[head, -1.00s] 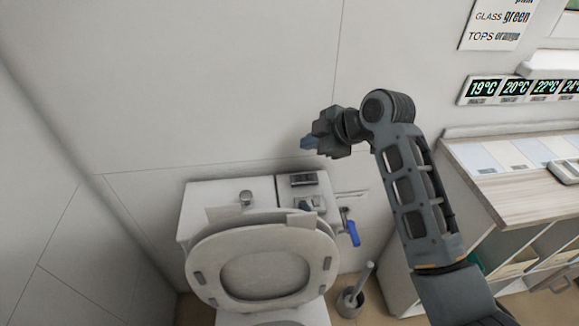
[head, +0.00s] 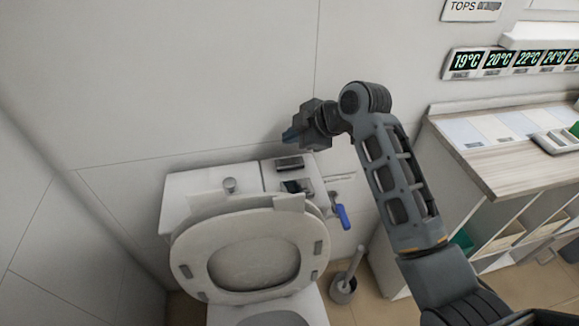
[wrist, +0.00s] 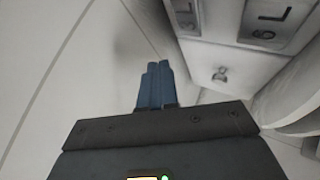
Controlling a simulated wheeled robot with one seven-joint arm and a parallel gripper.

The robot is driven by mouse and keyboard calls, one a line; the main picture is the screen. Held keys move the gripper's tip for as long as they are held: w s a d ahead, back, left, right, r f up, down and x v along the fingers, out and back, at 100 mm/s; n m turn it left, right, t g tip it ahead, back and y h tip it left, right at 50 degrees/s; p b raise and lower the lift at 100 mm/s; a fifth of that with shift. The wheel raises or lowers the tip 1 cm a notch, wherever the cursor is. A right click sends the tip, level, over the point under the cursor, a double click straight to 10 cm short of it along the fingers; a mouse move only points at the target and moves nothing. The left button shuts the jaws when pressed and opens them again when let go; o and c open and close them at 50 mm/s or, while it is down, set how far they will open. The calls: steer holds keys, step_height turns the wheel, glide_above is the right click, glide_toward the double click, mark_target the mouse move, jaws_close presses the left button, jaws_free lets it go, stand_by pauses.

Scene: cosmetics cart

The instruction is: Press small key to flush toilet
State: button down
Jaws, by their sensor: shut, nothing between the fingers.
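The toilet (head: 195,190) stands against the wall with its seat raised. Its tank top carries two flush keys at the right end. The small key (head: 289,163), nearer the wall, shows as a plate marked 3L in the wrist view (wrist: 184,12). The large key (head: 297,187), nearer the seat, is marked 6L there (wrist: 270,12). My gripper (head: 291,135) is shut and empty, its blue fingertips appearing just above the small key in the head view. In the wrist view the fingertips (wrist: 158,72) point beside the tank, apart from both keys.
A blue valve handle (head: 342,216) hangs right of the tank, above a toilet brush (head: 345,285). A wooden-topped shelf unit (head: 500,165) stands at the right. The wall is close behind the tank.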

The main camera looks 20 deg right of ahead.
mark_target(286, 160)
steer(key=shift+f+b, duration=1.2)
steer(key=shift+f, duration=1.05)
steer(key=shift+f, duration=0.4)
steer(key=shift+f+b, duration=0.85)
steer(key=shift+f, duration=0.1)
stand_by(1.1)
steer(key=shift+r, duration=0.1)
steer(key=shift+r+p, duration=1)
steer(key=shift+r, duration=0.3)
steer(key=shift+r, duration=0.1)
steer(key=shift+r+p, duration=1.9)
steer(key=shift+r, duration=0.5)
